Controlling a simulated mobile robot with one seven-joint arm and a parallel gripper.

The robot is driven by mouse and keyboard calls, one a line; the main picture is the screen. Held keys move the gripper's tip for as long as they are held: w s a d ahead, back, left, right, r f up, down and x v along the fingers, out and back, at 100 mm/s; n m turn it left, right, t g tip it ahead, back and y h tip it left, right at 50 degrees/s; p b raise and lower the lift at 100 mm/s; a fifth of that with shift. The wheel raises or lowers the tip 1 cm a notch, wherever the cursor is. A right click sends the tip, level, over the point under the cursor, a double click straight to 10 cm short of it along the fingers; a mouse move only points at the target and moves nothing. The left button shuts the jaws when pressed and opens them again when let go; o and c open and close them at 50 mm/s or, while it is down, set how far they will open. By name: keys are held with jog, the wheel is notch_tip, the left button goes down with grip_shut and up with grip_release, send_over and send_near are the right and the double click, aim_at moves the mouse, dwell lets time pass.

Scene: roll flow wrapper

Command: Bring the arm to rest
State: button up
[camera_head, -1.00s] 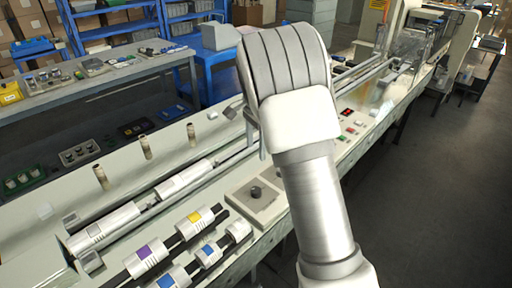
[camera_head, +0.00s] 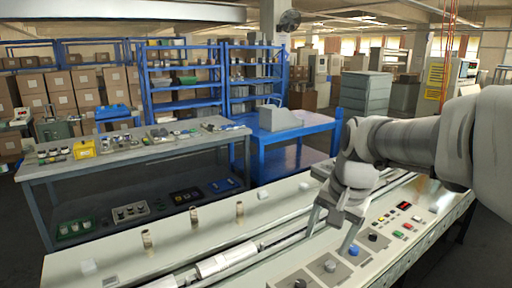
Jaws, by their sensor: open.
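My arm reaches in from the right edge of the head view, bent down at the wrist. My gripper (camera_head: 331,232) points downward over the wrapper machine's long bench (camera_head: 110,262), its two fingers apart. No object shows between the fingers. The fingertips are near the control panel (camera_head: 385,236); I cannot tell whether they touch anything.
The panel carries a red display and several coloured buttons. Left of the gripper run white rollers (camera_head: 225,262) and several short upright posts (camera_head: 239,210). Behind stand a grey worktable (camera_head: 65,168) with small parts, a blue table (camera_head: 312,121) and blue shelves (camera_head: 150,90).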

jog(key=s+n+t+h, duration=0.1)
jog(key=s+n, duration=0.6)
jog(key=s, duration=0.9)
jog(key=shift+f+t, duration=0.25)
jog(key=shift+t, duration=0.65)
